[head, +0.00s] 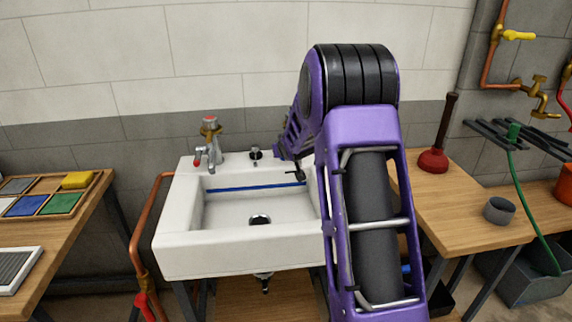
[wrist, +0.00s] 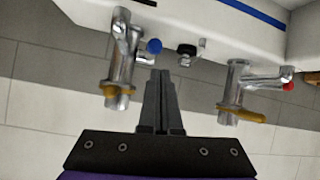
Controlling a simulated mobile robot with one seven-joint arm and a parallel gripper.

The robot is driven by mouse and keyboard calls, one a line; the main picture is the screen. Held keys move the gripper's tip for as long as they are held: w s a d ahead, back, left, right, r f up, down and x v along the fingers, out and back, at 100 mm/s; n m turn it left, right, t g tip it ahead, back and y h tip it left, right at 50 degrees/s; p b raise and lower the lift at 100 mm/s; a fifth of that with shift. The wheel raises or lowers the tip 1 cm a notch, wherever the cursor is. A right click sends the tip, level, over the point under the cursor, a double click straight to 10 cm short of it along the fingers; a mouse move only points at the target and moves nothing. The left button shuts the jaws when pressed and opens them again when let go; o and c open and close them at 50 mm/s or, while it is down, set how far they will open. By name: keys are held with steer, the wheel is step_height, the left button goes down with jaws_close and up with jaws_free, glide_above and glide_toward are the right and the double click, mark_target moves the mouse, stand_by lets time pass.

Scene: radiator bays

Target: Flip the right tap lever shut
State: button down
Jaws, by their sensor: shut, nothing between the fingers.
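The right tap is hidden behind my arm in the head view. In the wrist view, which looks upside down, it is the chrome tap with a blue tip (wrist: 125,58) on the left. Its brass-coloured lever (wrist: 116,92) shows at the lower end of the tap body. My gripper (wrist: 160,74) is shut and empty, with its fingertips to the right of this tap and close to the blue tip; I cannot tell whether they touch. In the head view my gripper (head: 298,175) shows small, over the sink's back edge.
The left tap (head: 211,145) with a red tip stands on the white sink (head: 170,225); it also shows in the wrist view (wrist: 238,90). A black-and-chrome fitting (head: 255,153) sits between the taps. A plunger (head: 437,150) and grey cup (head: 498,210) stand on the right bench (head: 450,205).

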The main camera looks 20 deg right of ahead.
steer(key=s+f, duration=0.1)
steer(key=s, duration=0.5)
steer(key=shift+a+f, duration=0.4)
